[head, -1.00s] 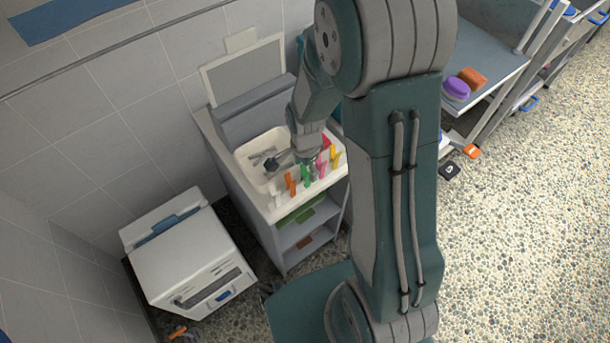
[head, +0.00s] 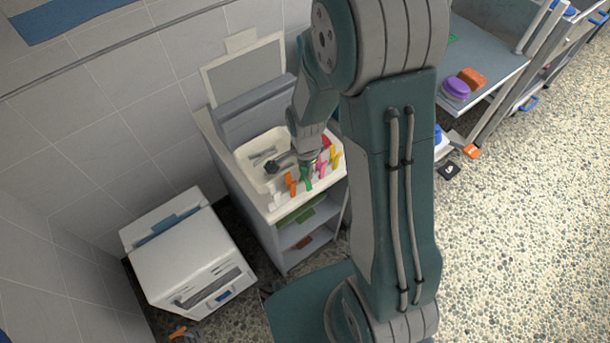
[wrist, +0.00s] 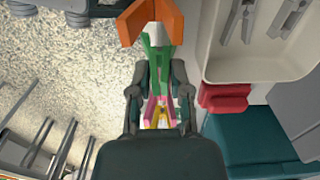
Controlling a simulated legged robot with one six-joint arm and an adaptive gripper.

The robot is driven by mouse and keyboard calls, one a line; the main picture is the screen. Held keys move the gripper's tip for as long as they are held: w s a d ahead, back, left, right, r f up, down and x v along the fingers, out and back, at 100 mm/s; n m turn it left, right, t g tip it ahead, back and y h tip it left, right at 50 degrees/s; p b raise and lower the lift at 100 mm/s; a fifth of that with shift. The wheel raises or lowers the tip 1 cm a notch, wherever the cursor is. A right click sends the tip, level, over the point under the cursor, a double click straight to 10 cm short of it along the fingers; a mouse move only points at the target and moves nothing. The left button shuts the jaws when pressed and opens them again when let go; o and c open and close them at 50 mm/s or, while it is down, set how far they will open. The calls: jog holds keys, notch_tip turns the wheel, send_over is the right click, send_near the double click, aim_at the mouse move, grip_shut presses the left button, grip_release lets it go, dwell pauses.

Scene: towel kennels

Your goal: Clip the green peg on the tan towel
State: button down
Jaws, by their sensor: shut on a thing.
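The green peg (wrist: 157,62) stands between the two dark fingers of my gripper (wrist: 159,92) in the wrist view, and the fingers are closed on its sides. In the head view the green peg (head: 307,181) is in the row of pegs at the front edge of the white basin unit, with my wrist just above it. I cannot make out a tan towel in either view.
An orange peg (head: 290,184) stands left of the green one, and pink (head: 320,168) and yellow (head: 336,159) pegs stand close on its right. The white basin (head: 248,151) lies behind. A white cabinet (head: 170,262) stands at left; a blue-grey table (head: 483,55) is at right.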

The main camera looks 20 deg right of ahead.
jog(key=shift+r, duration=0.1)
notch_tip(320, 180, up, 7)
jog(key=shift+r, duration=0.2)
dwell(0.9)
dwell(2.0)
